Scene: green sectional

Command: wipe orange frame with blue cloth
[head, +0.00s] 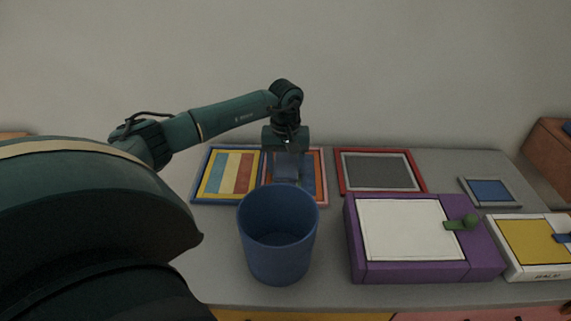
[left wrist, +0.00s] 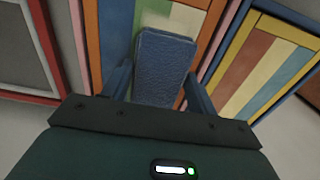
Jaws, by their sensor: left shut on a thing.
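The orange frame (head: 323,176) lies on the grey table and holds a panel of coloured stripes. It also shows in the left wrist view (left wrist: 93,40). My left gripper (head: 286,178) points down over this frame, largely hiding it in the head view. The gripper is shut on the blue cloth (left wrist: 163,62), a folded textured block between its fingers in the left wrist view. The cloth is over the striped panel; whether it touches the surface I cannot tell. My right gripper is not in view.
A blue bin (head: 278,250) stands in front of the orange frame. A blue-rimmed striped frame (head: 199,188) lies to its left, a red frame (head: 420,183) to its right. A purple box (head: 430,271), a small grey frame (head: 511,203) and a white-and-yellow box (head: 530,272) occupy the right.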

